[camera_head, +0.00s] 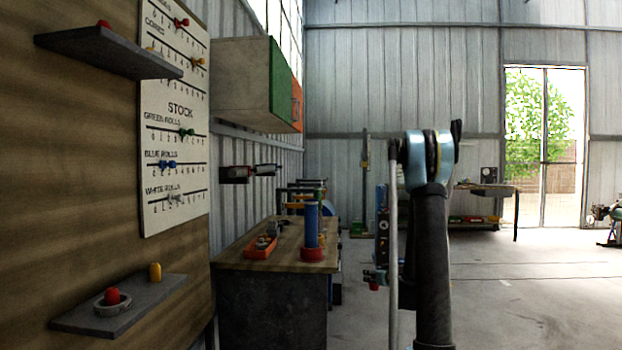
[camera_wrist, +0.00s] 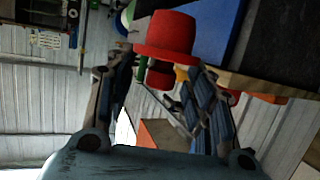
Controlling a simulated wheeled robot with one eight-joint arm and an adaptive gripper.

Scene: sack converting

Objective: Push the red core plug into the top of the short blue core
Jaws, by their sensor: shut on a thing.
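The red core plug (camera_wrist: 166,34) is held in my gripper (camera_wrist: 158,76) in the wrist view, with its wide rim beyond the fingers and a narrower red part between them. In the head view my gripper (camera_head: 375,274) is low beside the bench's right side, with a small bit of the red plug (camera_head: 374,286) showing under it. A blue core (camera_head: 311,224) stands upright in a red base (camera_head: 312,254) on the bench, left of my gripper and apart from it. I cannot tell whether this is the short one. A blue shape (camera_wrist: 214,28) lies behind the plug in the wrist view.
The wooden bench (camera_head: 235,254) also holds an orange tray (camera_head: 260,247) of small items. A wall shelf (camera_head: 75,318) at lower left carries another red plug (camera_head: 112,296) in a ring and a yellow piece (camera_head: 155,271).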

